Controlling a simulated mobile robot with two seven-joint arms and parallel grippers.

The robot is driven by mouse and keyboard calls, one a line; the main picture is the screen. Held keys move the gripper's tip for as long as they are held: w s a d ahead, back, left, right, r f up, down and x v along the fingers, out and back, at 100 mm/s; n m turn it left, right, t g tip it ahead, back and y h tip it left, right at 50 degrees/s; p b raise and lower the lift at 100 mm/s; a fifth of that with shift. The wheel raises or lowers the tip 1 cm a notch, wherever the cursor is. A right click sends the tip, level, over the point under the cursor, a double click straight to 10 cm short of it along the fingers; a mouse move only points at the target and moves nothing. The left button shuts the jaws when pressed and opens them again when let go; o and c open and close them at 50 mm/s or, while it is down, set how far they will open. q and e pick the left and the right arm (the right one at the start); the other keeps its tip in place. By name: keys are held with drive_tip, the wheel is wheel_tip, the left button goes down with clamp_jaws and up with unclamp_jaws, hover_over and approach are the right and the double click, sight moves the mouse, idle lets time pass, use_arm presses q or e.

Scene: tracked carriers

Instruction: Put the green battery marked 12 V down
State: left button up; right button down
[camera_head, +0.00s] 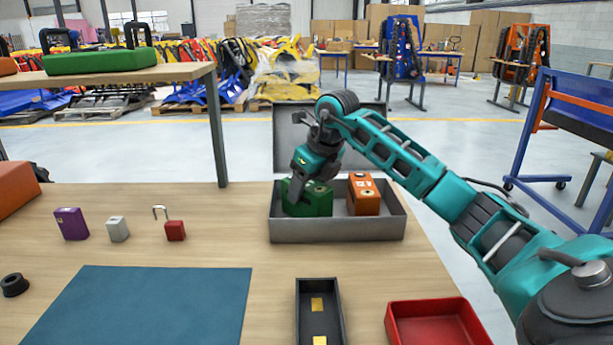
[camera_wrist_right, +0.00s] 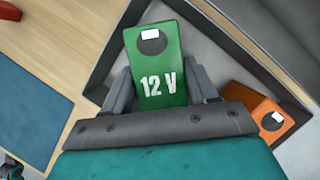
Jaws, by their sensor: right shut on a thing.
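The green battery (camera_head: 308,200) is in the left part of the grey open box (camera_head: 338,231) in the head view. In the right wrist view the green battery (camera_wrist_right: 160,65) shows the white marking 12 V. My right gripper (camera_head: 303,186) comes down on it from above, and its two fingers (camera_wrist_right: 163,85) are closed on the battery's sides. Whether the battery touches the box floor I cannot tell.
An orange battery (camera_head: 363,195) stands in the box to the right of the green one. A purple block (camera_head: 72,224), a grey block (camera_head: 117,229) and a red padlock (camera_head: 175,230) stand left. A blue mat (camera_head: 140,305), a black tray (camera_head: 300,315) and a red tray (camera_head: 438,308) lie in front.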

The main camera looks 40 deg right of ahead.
drive_tip(key=shift+r, duration=0.15)
drive_tip(key=c, duration=0.8)
unclamp_jaws()
drive_tip(key=shift+f, duration=0.25)
drive_tip(key=o, duration=0.5)
drive_tip(key=shift+r, duration=0.1)
drive_tip(key=p+v, duration=0.2)
drive_tip(key=v, duration=0.9)
drive_tip(key=shift+r, duration=0.15)
drive_tip(key=shift+s+r+p, duration=0.3)
drive_tip(key=shift+r, duration=0.05)
